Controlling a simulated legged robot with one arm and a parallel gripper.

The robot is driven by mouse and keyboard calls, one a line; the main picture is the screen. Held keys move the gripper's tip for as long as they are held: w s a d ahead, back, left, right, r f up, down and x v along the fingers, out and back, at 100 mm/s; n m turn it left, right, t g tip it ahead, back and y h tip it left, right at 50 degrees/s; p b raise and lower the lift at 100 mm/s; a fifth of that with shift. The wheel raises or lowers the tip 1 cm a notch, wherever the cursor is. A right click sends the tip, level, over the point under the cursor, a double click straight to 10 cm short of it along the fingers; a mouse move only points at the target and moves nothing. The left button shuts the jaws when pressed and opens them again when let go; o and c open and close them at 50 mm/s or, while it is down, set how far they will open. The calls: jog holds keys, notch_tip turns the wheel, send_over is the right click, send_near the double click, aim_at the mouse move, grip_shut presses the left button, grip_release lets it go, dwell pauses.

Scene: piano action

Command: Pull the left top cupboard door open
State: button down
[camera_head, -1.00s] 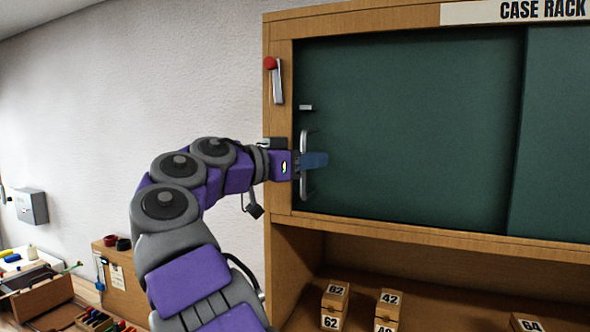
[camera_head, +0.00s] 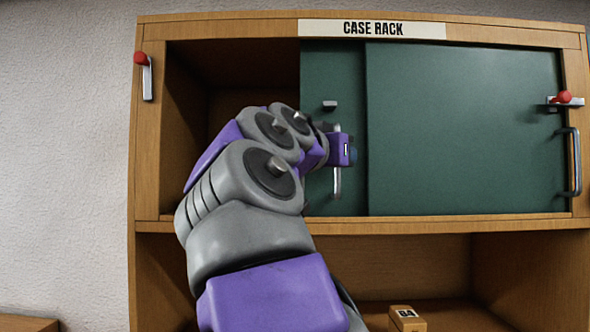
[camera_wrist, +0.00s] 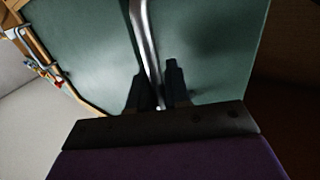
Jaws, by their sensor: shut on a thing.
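The left top cupboard door (camera_head: 318,78) is a dark green sliding panel. It stands slid to the right, mostly behind the right green door (camera_head: 465,130), and the left part of the upper compartment (camera_head: 225,85) is open and dark. The left door's upright metal handle (camera_head: 337,183) shows beside my gripper (camera_head: 352,153). In the wrist view my gripper (camera_wrist: 158,92) has its dark fingers on either side of the silver handle (camera_wrist: 144,40) and is shut on it. My arm hides part of the opening and the door's lower left.
A red-knobbed latch (camera_head: 146,75) hangs on the left frame post, clear of the opening. Another red-knobbed latch (camera_head: 565,99) lies across the right door's edge, above its handle (camera_head: 575,162). A numbered block (camera_head: 407,318) sits on the open lower shelf.

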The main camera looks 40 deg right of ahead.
aim_at(370, 157)
jog(key=shift+s+d, duration=0.6)
jog(key=shift+d, duration=0.2)
jog(key=shift+s+d, duration=0.55)
jog(key=shift+d, duration=0.25)
jog(key=c, duration=1.5)
grip_release()
jog(key=shift+o, duration=0.3)
jog(key=shift+w+d, duration=0.15)
jog(key=shift+b, duration=0.3)
jog(key=v, duration=1.7)
jog(key=shift+a, duration=0.2)
jog(key=shift+f, duration=0.1)
